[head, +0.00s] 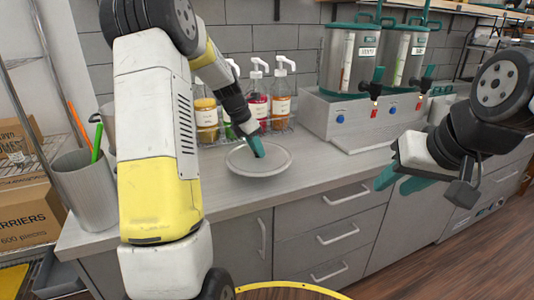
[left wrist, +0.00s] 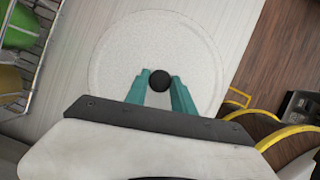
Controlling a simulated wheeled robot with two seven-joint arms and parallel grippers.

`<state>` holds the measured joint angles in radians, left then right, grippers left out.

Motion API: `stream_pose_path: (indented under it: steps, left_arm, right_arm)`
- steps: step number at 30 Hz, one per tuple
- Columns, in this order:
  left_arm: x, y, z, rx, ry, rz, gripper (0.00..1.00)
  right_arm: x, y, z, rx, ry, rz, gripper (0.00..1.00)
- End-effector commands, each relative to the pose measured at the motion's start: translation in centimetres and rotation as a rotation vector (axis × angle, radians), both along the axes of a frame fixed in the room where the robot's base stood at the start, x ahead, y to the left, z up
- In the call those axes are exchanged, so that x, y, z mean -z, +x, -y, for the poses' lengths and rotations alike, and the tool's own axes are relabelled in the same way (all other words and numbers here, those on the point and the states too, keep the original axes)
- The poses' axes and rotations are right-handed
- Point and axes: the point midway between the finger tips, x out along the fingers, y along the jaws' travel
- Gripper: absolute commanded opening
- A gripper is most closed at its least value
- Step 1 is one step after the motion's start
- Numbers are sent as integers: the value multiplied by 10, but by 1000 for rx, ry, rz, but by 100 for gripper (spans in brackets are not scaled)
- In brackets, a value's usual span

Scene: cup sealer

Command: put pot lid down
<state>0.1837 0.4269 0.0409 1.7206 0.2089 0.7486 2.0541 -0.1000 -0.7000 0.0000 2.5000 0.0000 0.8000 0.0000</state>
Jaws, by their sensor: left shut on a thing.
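The pot lid (head: 243,160) is a round, light grey disc with a rim, at the front part of the counter in the head view. In the left wrist view the lid (left wrist: 112,62) has a black round knob (left wrist: 159,81) at its middle. My left gripper (head: 257,150) is shut on that knob, its teal fingers (left wrist: 161,88) on either side. The lid looks level; whether it touches the counter I cannot tell. My right gripper (head: 393,182) is in front of the drawers at the right, its teal fingers apart and empty.
A wire rack (head: 283,134) with pump bottles (head: 282,94) stands behind the lid. Two steel dispensers (head: 350,60) stand at the back right. A grey bin (head: 88,190) with sticks is at the left. The counter (head: 315,165) right of the lid is clear.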

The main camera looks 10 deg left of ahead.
Motion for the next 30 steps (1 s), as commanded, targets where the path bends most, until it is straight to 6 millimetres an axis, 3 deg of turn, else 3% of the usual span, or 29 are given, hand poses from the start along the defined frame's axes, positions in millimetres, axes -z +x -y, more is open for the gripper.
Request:
stream_pose_path:
  steps: [2, 9, 19, 20, 22, 23, 30]
  left_arm:
    - [2, 8, 1, 1, 0, 0, 0]
    - [35, 5, 1, 0, -1, -1, 0]
    - [38, 5, 1, 1, 0, 0, 0]
    - [39, 5, 1, 1, 0, 0, 34]
    - [38, 5, 1, 1, 0, 0, 48]
    - [38, 5, 1, 1, 0, 0, 52]
    - [38, 5, 1, 1, 0, 0, 52]
  right_arm:
    - [0, 0, 0, 0, 0, 0, 36]
    - [0, 0, 0, 0, 0, 0, 36]
    - [0, 0, 0, 0, 0, 0, 36]
    - [0, 0, 0, 0, 0, 0, 36]
    - [0, 0, 0, 0, 0, 0, 36]
    - [0, 0, 0, 0, 0, 0, 36]
    - [0, 0, 0, 0, 0, 0, 36]
